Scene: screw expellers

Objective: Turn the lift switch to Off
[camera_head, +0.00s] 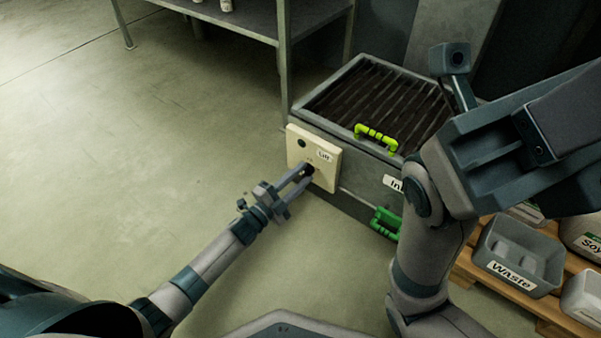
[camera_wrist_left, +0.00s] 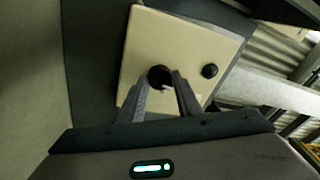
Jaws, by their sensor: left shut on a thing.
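The lift switch is a dark rotary knob (camera_head: 308,170) low on a cream square panel (camera_head: 328,178) on the side of a grey machine. The panel has a small label that looks like "Lift" and a dark round spot above the knob. In the left wrist view the knob (camera_wrist_left: 159,76) sits at the fingertips, with a dark round spot (camera_wrist_left: 209,71) to its right on the panel (camera_wrist_left: 190,28). My left gripper (camera_head: 306,173) is shut on the knob, its fingers partly hiding it. The knob's pointing direction is hard to read. My right arm is folded at the right; its fingers do not show.
The machine has a grated top (camera_head: 375,100), a yellow-green handle (camera_head: 376,137) and a green handle (camera_head: 385,223). A grey "Waste" bin (camera_head: 518,257) stands on a wooden pallet at the right. A metal table (camera_head: 284,60) stands behind. The floor at the left is clear.

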